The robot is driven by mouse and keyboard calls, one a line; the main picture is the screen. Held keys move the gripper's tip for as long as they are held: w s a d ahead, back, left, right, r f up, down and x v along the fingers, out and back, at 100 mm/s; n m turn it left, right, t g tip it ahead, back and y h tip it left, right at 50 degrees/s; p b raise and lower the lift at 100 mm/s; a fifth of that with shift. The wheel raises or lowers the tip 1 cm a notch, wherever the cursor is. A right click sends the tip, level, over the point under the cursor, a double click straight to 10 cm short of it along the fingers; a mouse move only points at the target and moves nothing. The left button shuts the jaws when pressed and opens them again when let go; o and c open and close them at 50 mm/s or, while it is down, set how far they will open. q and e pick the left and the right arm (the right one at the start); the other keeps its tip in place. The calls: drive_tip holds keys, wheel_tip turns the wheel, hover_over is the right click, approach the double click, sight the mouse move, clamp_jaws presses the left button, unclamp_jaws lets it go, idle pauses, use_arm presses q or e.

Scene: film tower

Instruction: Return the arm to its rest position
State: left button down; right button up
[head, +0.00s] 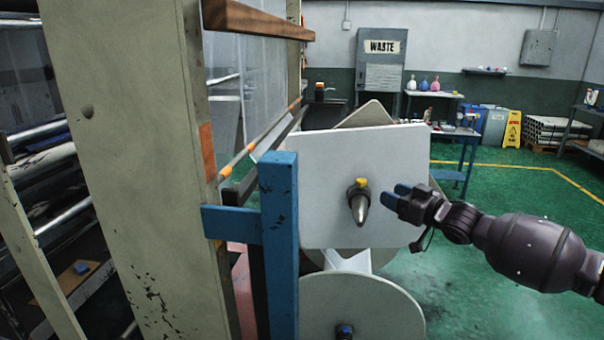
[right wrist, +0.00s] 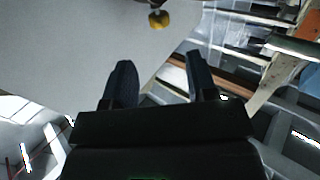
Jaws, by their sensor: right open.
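My right gripper (head: 398,203) reaches in from the right in the head view, just right of a metal spindle tip (head: 359,207) with a yellow piece (head: 361,183) on it. The spindle sticks out of a pale square plate (head: 310,175). In the right wrist view my two dark fingers (right wrist: 160,82) stand apart with nothing between them. The yellow piece (right wrist: 158,19) shows beyond them at the top of that view, apart from the fingers. My left gripper is in neither view.
A blue post (head: 280,250) and a thick cream column (head: 125,150) stand at the left. A round pale disc (head: 385,300) is below the plate. A blue table (head: 455,140) and a grey waste cabinet (head: 382,70) are behind. Green floor (head: 500,190) is open at the right.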

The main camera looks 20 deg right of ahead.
drive_tip(key=shift+f, duration=0.1)
drive_tip(key=s+a+f+m+g+h, duration=0.1)
drive_tip(key=s+a+f, duration=0.45)
drive_tip(key=f, duration=0.35)
drive_tip(key=s+a+f+g+h, duration=0.1)
drive_tip(key=s+a+f, duration=0.3)
drive_tip(key=s+f, duration=0.45)
drive_tip(key=s+a+f+m+g+h, duration=0.1)
drive_tip(key=s+a+f, duration=0.4)
drive_tip(key=f, duration=0.5)
drive_tip(key=s+a+f+g+h, duration=0.2)
drive_tip(key=s+a+f, duration=0.3)
drive_tip(key=s, duration=0.5)
drive_tip(key=shift+f+m+h, duration=0.3)
drive_tip(key=shift+h, duration=0.1)
drive_tip(key=shift+c, duration=0.9)
drive_tip(key=shift+d, duration=0.1)
